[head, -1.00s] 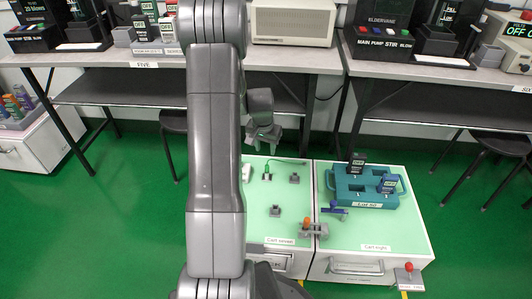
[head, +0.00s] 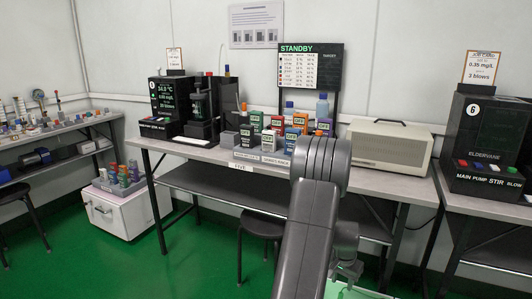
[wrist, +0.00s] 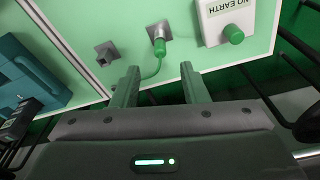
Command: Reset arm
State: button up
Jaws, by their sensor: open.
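My gripper (wrist: 159,84) is open and empty in the wrist view, its two fingers spread over the pale green cart top (wrist: 85,25). A green-banded plug (wrist: 159,46) with a green cable lies just beyond the fingers. A small grey socket block (wrist: 107,52) is to its left. A white "NO EARTH" box (wrist: 222,18) with a green knob is to the right. In the head view my grey arm rises at lower centre-right, and my gripper (head: 347,272) shows partly behind it, low by the cart. Its fingers are hard to make out there.
Dark stools (head: 260,224) stand below. Green floor is clear at lower left.

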aim_at(341, 294)
jog(key=f, duration=0.2)
jog(key=f+b, duration=0.1)
jog(key=f, duration=0.2)
jog(key=w+f+b, duration=0.1)
jog(key=f, duration=0.2)
jog(key=shift+d, duration=0.4)
jog(key=shift+r, duration=0.35)
